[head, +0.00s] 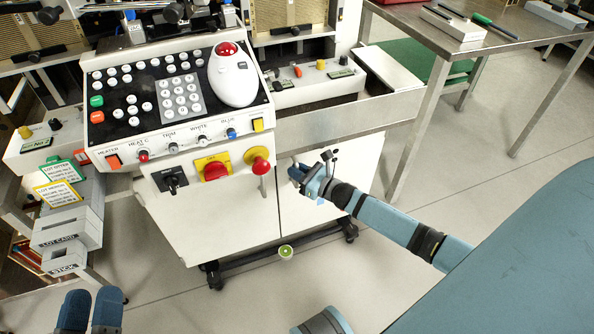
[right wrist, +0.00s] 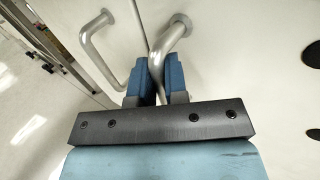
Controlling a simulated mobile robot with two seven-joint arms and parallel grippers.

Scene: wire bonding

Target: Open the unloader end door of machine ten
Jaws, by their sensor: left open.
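The white cabinet of the machine stands below the control panel, with two door panels meeting at a seam. In the right wrist view, two bent metal handles stand out from the white doors, one each side of the seam. My right gripper (head: 297,173) is at the cabinet front; its blue fingers (right wrist: 157,82) are close on both sides of the right handle (right wrist: 174,30). The left handle (right wrist: 98,52) is free. The door (head: 325,195) by my right gripper looks shut. My left gripper (head: 90,312) is open and empty at the bottom left, over the floor.
The control panel (head: 150,135) carries a red stop knob (head: 258,163) and a white trackball mouse (head: 233,80). Card trays (head: 68,232) stand at left. A steel table (head: 480,45) is at upper right.

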